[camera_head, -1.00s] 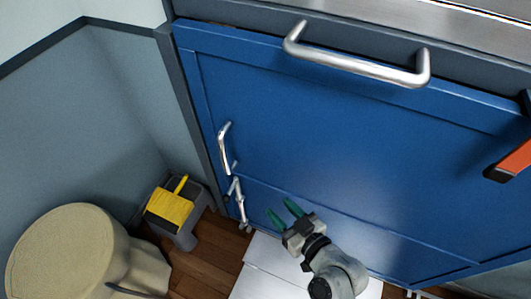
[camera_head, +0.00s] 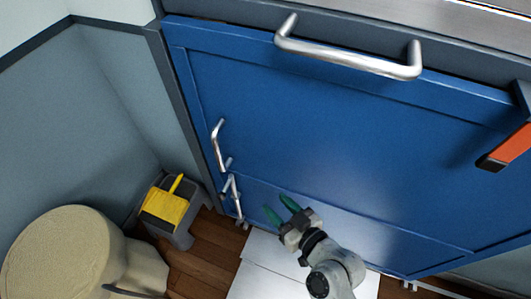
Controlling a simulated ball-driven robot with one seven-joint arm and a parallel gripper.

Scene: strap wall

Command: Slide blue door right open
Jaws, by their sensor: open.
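The blue door (camera_head: 330,130) fills the middle and right of the view and covers its opening. A small upright silver handle (camera_head: 217,145) is on its left edge. My gripper (camera_head: 279,209) is low in front of the door, with green fingers spread open and empty. It is to the right of and below the small handle, apart from it. I cannot tell whether the fingers touch the door face.
A metal latch-like part (camera_head: 233,197) sits below the handle. An orange-ended part (camera_head: 505,148) juts in at right. White panels (camera_head: 265,268) lie on the wooden floor.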

